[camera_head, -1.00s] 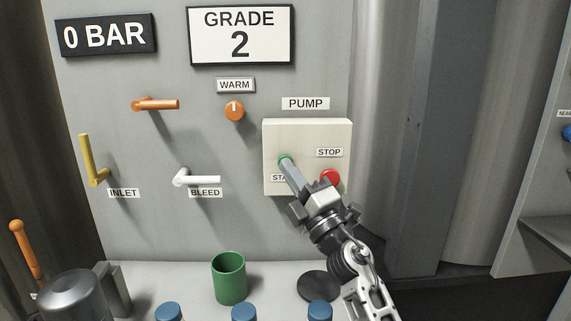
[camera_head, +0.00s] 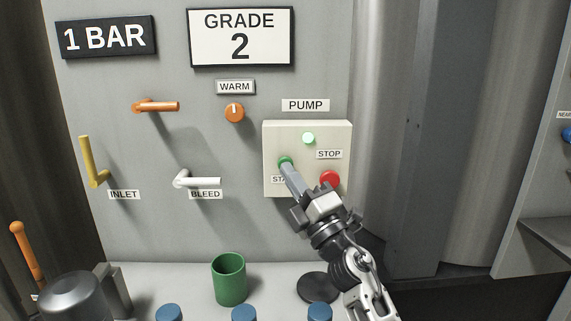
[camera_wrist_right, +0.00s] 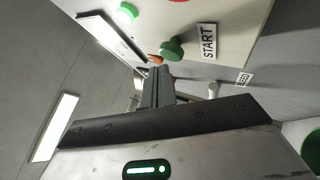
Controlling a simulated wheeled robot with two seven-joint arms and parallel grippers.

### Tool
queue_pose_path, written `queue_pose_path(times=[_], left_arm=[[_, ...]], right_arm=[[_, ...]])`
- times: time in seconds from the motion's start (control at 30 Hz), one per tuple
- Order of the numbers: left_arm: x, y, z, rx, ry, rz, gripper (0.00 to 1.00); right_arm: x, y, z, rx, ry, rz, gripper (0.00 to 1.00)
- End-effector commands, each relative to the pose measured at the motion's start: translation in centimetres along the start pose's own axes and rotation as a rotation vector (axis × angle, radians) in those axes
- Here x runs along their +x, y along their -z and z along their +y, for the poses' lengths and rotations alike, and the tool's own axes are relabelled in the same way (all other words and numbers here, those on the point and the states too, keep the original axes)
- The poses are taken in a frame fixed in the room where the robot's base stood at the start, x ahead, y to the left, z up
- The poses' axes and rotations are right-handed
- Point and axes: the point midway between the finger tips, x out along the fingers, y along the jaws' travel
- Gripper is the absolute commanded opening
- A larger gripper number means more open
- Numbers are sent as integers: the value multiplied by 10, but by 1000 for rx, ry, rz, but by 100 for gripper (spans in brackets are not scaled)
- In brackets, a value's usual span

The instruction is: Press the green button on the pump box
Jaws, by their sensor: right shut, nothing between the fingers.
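The cream pump box (camera_head: 335,145) is on the grey panel under the PUMP label. Its green button (camera_head: 285,160) is at the left beside the START label, partly behind my right gripper (camera_head: 287,168). The gripper is shut and empty, its tips at or very near the button in the head view. In the right wrist view the green button (camera_wrist_right: 172,48) shows just beyond the shut fingers (camera_wrist_right: 156,72); I cannot tell whether they touch. A green lamp (camera_head: 308,138) on the box is lit. The pressure sign (camera_head: 107,37) reads 1 BAR. My left gripper is not in view.
The red STOP button (camera_head: 330,179) is just right of my right gripper. A white bleed lever (camera_head: 200,181) and an orange knob (camera_head: 235,112) are to the left. A green cup (camera_head: 229,279) and several blue-capped items stand on the ledge below.

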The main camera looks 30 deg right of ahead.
Motion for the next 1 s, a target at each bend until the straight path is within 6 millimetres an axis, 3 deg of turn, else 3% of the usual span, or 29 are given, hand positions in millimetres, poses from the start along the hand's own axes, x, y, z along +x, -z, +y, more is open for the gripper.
queue_pose_path(times=[0.37,1.0], left_arm=[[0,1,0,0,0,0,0],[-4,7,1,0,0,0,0]], right_arm=[[-3,2,2,1,0,0,0],[-37,27,27,0,1,0,0]])
